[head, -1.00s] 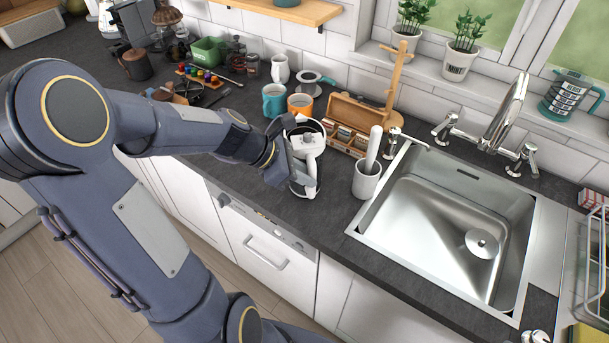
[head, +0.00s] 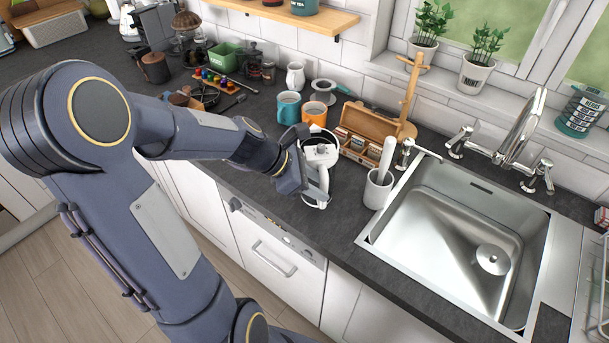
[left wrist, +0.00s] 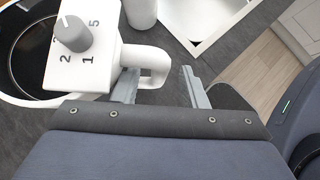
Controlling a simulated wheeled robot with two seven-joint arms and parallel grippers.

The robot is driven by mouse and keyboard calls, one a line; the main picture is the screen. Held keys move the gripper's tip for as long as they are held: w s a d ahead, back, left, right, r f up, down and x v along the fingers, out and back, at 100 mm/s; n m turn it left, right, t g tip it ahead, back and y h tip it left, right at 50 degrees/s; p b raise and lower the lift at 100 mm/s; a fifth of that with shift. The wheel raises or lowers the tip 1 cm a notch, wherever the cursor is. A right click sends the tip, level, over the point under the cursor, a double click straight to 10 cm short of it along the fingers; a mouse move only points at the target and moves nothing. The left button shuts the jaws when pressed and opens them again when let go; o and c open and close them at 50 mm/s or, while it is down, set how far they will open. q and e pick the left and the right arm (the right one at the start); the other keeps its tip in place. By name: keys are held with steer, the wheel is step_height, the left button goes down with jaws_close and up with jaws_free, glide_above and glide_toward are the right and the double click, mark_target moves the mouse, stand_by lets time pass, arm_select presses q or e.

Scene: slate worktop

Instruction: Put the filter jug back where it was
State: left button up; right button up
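The white filter jug (head: 320,158) stands upright on the dark worktop, left of the sink. Its white lid block with a grey numbered dial shows close up in the left wrist view (left wrist: 82,60), beside a dark round opening. The jug's white handle (left wrist: 155,65) points towards my left gripper. My left gripper (left wrist: 160,88) is open, its two fingers apart. One finger overlaps the handle's lower end in view; the other is clear of it, with a gap between. In the head view my left gripper (head: 300,165) is close beside the jug and partly covers it. My right gripper is not in view.
A teal mug (head: 288,110) and an orange mug (head: 314,113) stand behind the jug. A wooden tea box (head: 360,140) and a white cup-shaped holder (head: 378,190) stand to its right, before the sink (head: 450,225). The worktop in front of the jug is clear.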

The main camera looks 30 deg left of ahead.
arm_select(q)
steer(key=v, duration=1.1)
steer(key=s+d+f+m+y, duration=0.1)
steer(key=s+d+m, duration=0.4)
steer(key=m, duration=0.7)
steer(key=s+d+f+m+y, duration=0.1)
steer(key=s+d+m, duration=0.5)
steer(key=m, duration=0.6)
steer(key=shift+s+d+f+y, duration=0.2)
steer(key=shift+s+y, duration=0.3)
steer(key=shift+s, duration=0.35)
